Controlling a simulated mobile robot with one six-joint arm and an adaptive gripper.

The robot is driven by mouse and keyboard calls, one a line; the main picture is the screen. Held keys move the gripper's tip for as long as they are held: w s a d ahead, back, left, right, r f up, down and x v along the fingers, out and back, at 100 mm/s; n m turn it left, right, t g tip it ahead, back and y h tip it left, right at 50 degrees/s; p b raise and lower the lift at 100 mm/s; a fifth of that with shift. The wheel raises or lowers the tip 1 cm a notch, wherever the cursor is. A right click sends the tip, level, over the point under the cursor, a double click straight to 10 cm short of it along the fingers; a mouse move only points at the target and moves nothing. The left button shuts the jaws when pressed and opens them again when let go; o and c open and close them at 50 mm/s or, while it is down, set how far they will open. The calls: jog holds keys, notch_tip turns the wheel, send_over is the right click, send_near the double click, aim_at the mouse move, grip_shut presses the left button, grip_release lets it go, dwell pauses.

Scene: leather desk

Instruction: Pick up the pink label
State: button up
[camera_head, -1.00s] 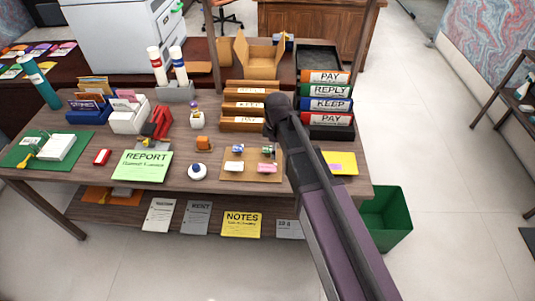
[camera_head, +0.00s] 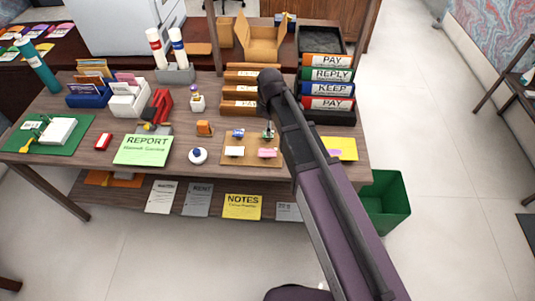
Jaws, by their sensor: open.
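The pink label (camera_head: 267,153) lies flat on the right front part of a small tan board (camera_head: 250,163) on the desk. A white label (camera_head: 234,151) lies to its left on the same board. Small clip-like items, one blue (camera_head: 238,133) and one green (camera_head: 268,134), sit behind the labels. My arm reaches up from the lower right and passes just right of the board, its visible end above and behind the labels. My gripper cannot be made out; the arm may hide it.
Wooden trays (camera_head: 239,92) and a stack of labelled binders (camera_head: 328,89) stand behind the board. A yellow note (camera_head: 342,149) lies right of my arm. A round white and blue item (camera_head: 198,156) is left of the board. A green bin (camera_head: 386,205) stands on the floor at right.

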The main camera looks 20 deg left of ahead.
jog(key=b, duration=0.7)
send_over(267, 152)
jog(key=shift+w+d+f, duration=0.15)
jog(key=shift+d+f, duration=0.05)
jog(key=shift+f, duration=1.75)
jog(key=shift+w+d+f, duration=0.1)
jog(key=shift+d+f, duration=0.05)
jog(key=shift+f, duration=1.8)
jog(key=f+b, duration=0.3)
jog(key=shift+s+a+f+b, duration=0.15)
jog(key=shift+s+a+b, duration=0.05)
jog(key=shift+s+b, duration=0.1)
jog(key=shift+f+b, duration=0.95)
jog(key=shift+f, duration=0.25)
jog(key=c, duration=0.8)
